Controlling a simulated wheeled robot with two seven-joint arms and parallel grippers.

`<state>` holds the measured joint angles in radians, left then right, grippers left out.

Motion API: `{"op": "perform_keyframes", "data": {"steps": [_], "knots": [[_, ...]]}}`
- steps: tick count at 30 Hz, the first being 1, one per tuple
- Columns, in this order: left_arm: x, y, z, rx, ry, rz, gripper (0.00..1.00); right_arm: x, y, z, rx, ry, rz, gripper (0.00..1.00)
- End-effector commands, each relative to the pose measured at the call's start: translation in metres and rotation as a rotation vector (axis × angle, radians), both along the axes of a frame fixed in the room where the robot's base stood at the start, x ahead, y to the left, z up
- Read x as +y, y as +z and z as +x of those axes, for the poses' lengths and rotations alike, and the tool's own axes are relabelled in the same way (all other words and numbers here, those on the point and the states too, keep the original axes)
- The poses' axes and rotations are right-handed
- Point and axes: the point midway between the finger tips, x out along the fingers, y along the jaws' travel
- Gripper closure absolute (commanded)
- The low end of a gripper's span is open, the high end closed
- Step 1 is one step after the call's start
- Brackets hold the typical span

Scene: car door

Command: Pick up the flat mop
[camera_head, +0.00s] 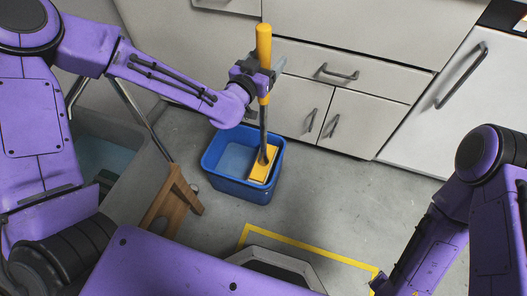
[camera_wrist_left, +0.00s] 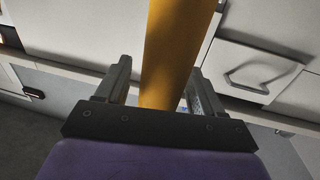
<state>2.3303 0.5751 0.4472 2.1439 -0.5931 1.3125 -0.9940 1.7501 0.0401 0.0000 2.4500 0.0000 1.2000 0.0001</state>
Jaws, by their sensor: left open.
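The flat mop (camera_head: 263,110) stands upright, with a yellow upper handle, a dark lower shaft and a yellow flat head inside the blue bucket (camera_head: 238,188). My left gripper (camera_head: 262,77) is at the upper handle, just below the yellow grip's top part. In the left wrist view the yellow handle (camera_wrist_left: 172,55) passes between the two fingers of my left gripper (camera_wrist_left: 158,82). The fingers are open, with a gap visible at the left finger. My right arm shows at the right, but its gripper is not clearly in view.
Grey cabinets with drawers (camera_head: 335,72) stand behind the bucket. A wooden stool (camera_head: 172,200) is left of the bucket, near a grey basin (camera_head: 105,155). A yellow floor line (camera_head: 300,243) lies in front. Grey floor right of the bucket is clear.

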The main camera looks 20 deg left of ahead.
Motion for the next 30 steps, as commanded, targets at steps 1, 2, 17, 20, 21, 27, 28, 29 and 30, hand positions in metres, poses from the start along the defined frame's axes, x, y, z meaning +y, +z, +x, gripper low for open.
{"op": "perform_keyframes", "data": {"steps": [1, 2, 17, 20, 21, 27, 28, 29, 30], "knots": [[0.000, 0.000, 0.000, 0.000, 0.000, 0.000, 0.32, 0.000, 0.000, 0.000, 0.000, 0.000, 0.000, 0.57], [0.000, 0.000, 0.000, 0.000, 0.000, 0.000, 0.32, 0.000, 0.000, 0.000, 0.000, 0.000, 0.000, 0.57], [0.000, 0.004, 0.000, -0.003, 0.000, -0.001, 0.88, 0.000, 0.001, 0.000, 0.000, 0.000, 0.000, 0.57], [0.000, 0.012, 0.000, -0.004, 0.001, -0.001, 0.88, 0.000, 0.005, 0.000, 0.000, 0.000, 0.000, 0.57], [0.000, 0.017, 0.000, -0.005, 0.000, -0.001, 0.88, 0.000, 0.007, 0.000, 0.000, 0.000, 0.000, 0.57], [0.000, 0.070, 0.000, -0.010, -0.001, 0.000, 0.88, 0.000, 0.026, 0.000, 0.000, 0.000, 0.000, 0.57], [0.000, 0.082, 0.000, -0.010, 0.000, 0.000, 0.88, 0.000, 0.031, 0.000, 0.000, 0.000, 0.000, 0.57], [0.000, 0.094, 0.000, -0.010, -0.001, 0.001, 0.88, 0.000, 0.035, 0.000, 0.000, 0.000, 0.000, 0.57], [0.000, 0.110, 0.000, -0.011, -0.001, 0.001, 0.88, 0.000, 0.040, 0.000, 0.000, 0.000, 0.000, 0.57]]}}
